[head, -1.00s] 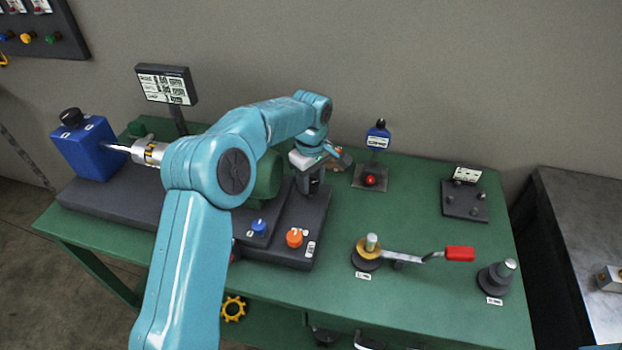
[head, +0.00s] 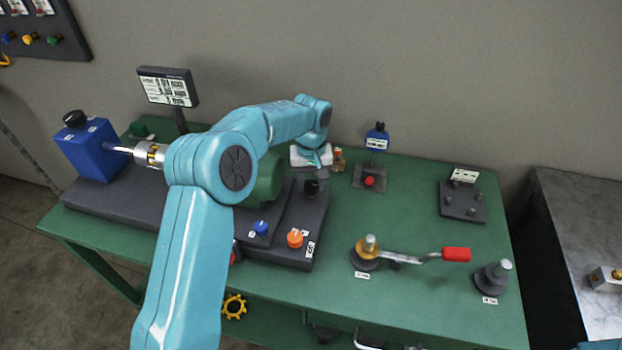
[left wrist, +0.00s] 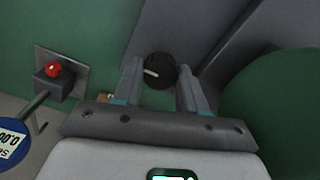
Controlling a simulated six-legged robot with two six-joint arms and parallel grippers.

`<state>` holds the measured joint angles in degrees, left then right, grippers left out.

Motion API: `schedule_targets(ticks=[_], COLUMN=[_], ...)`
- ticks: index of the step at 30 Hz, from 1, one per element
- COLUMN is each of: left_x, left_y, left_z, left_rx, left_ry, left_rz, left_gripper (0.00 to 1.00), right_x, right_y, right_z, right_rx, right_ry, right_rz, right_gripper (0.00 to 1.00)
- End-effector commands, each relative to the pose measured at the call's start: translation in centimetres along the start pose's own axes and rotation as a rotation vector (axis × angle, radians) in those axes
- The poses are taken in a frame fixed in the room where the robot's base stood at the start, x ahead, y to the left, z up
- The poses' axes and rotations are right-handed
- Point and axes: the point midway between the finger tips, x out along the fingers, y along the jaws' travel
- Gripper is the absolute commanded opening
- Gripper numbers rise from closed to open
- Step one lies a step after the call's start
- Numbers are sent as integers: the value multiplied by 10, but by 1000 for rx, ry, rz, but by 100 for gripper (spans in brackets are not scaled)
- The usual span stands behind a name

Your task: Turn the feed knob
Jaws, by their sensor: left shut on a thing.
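A black knob (head: 312,188) with a white pointer line stands on the dark machine base; it also shows in the left wrist view (left wrist: 162,71). My left gripper (left wrist: 158,74) is over it from above, one finger on each side, shut on the knob. In the head view my left gripper (head: 311,181) and its wrist partly hide the knob. A blue knob (head: 261,228) and an orange knob (head: 295,238) sit on the same base, nearer the front. The knob labels are too small to read. My right gripper is not in view.
A blue tank (head: 90,147) and a display (head: 167,87) stand at the left. A red button box (head: 369,181) is right of my gripper. A crank with a red handle (head: 456,254) lies on the green table (head: 410,210). A green cylinder (head: 268,180) is close beside my left arm.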

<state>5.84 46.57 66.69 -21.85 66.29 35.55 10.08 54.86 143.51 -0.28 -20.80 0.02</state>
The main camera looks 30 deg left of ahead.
Motion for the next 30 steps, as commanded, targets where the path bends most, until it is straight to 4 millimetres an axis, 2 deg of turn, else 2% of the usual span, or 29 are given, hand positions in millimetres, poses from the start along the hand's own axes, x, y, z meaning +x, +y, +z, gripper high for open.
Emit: schedule_targets(ticks=[10, 26, 27, 28, 30], left_x=[-3, -3, -3, -3, -3], left_y=[0, 0, 0, 0, 0], left_z=[-1, -1, -1, -1, -1], left_rx=[130, 149, 149, 149, 149], left_ry=[4, 5, 5, 5, 4], left_rz=[2, 2, 2, 2, 2], left_gripper=[11, 11, 54, 64, 67], right_x=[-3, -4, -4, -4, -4], right_y=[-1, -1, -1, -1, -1], right_z=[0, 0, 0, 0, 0], right_rx=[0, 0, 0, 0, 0], right_ry=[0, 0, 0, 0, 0], right_rz=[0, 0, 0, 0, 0], right_gripper=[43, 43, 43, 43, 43])
